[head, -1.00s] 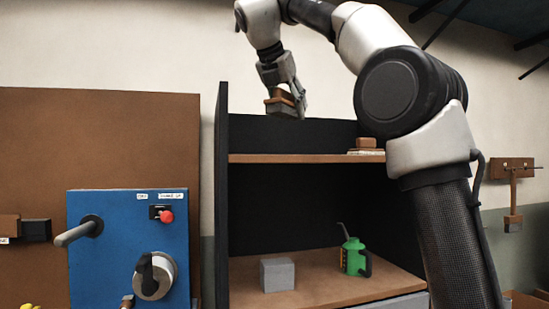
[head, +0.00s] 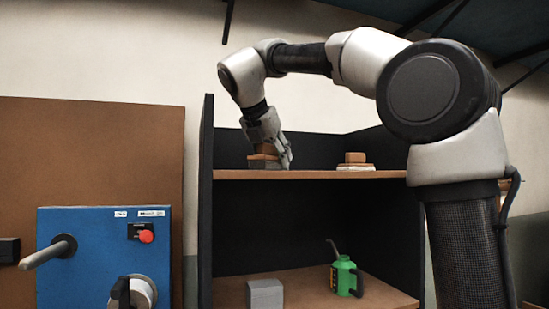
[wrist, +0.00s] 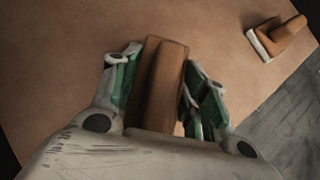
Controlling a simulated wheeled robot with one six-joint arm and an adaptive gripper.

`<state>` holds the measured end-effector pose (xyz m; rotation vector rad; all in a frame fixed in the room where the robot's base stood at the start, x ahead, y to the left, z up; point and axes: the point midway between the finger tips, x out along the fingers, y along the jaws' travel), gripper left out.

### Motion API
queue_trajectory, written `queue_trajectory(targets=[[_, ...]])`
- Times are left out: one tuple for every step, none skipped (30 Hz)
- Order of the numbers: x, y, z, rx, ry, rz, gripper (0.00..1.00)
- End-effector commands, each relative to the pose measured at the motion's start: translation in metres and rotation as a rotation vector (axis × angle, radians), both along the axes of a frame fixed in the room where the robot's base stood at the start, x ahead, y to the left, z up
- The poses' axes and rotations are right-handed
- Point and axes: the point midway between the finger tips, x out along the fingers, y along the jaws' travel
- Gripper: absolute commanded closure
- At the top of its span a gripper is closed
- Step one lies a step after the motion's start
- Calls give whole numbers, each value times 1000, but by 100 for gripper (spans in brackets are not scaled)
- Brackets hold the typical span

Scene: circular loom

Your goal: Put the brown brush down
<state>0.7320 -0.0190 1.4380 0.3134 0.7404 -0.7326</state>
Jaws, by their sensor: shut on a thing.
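My gripper (head: 275,158) is shut on the brown brush (head: 266,150) at the left part of the upper shelf (head: 320,174). The brush has a brown handle and a dark grey lower part, which is at the shelf board and looks to rest on it, though I cannot tell for sure. In the wrist view the gripper fingers (wrist: 160,90) lie on both sides of the brush's brown handle (wrist: 158,85), above the shelf's brown surface (wrist: 60,105).
A second brush with a pale base (head: 356,161) stands on the same shelf to the right, also in the wrist view (wrist: 278,36). Shelf between them is clear. Below are a grey block (head: 264,294) and a green oil can (head: 345,277). A blue panel (head: 90,255) stands left.

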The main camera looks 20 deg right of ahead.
Motion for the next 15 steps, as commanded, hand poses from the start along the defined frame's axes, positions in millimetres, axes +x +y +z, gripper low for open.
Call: queue_trajectory(targets=[[0, 0, 0, 0, -2, 0, 94], [0, 0, 1, 0, -2, 0, 94], [0, 0, 1, 0, -2, 0, 94], [0, 0, 1, 0, -2, 0, 94], [0, 0, 1, 0, -2, 0, 94], [0, 0, 0, 0, -2, 0, 94], [0, 0, 0, 0, -1, -1, 94], [0, 0, -1, 0, -1, -1, 94], [0, 0, -2, 0, -1, -1, 94], [0, 0, -3, 1, 0, -1, 94], [0, 0, -4, 1, 0, -1, 94], [0, 0, -5, 0, 0, -1, 52], [0, 0, -5, 1, 1, -1, 47], [0, 0, -5, 1, 1, -1, 42], [0, 0, -5, 0, 2, -1, 34]])
